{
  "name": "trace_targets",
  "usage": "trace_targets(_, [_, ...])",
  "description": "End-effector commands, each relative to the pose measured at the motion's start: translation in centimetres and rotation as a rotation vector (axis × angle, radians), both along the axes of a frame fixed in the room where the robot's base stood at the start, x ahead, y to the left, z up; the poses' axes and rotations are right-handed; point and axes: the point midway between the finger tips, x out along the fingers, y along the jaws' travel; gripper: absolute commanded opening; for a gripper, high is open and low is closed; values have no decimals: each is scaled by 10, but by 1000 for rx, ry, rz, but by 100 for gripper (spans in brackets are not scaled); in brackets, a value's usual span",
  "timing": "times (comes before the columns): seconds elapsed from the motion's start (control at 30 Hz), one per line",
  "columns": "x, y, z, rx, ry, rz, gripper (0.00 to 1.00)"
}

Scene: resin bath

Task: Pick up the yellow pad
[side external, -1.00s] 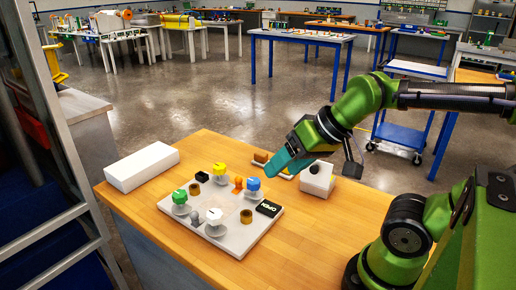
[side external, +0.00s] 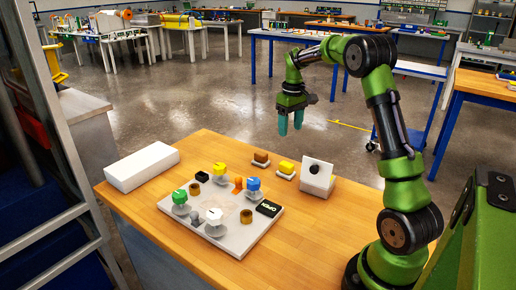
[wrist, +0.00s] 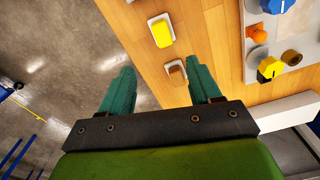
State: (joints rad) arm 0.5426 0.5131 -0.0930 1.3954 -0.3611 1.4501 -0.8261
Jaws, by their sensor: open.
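The yellow pad (side external: 287,165) lies on a small white base near the back edge of the wooden table. It also shows in the wrist view (wrist: 161,33), ahead of the fingers. My gripper (side external: 290,122) is high above and behind the table's back edge, pointing down, with its two teal fingers apart and empty. In the wrist view, my gripper (wrist: 158,88) has the floor and table edge between its fingers. It is not touching the pad.
A brown pad (side external: 262,157) on a white base sits just left of the yellow one. A white box with a black circle (side external: 317,176) stands to its right. A white board (side external: 240,245) with colored knobs and a long white block (side external: 142,166) are further left.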

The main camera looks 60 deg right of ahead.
Motion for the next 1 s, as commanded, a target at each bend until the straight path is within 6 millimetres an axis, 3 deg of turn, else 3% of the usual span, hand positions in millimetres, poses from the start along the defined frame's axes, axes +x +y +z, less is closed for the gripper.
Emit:
trace_targets(0.13, [8,-8,18,-13,7,136,63])
trace_targets(0.27, [5,-5,11,3,18,183,63])
trace_targets(0.7, [5,-3,-76,4,17,186,63])
trace_targets(1.0, [5,-3,-103,1,15,185,63])
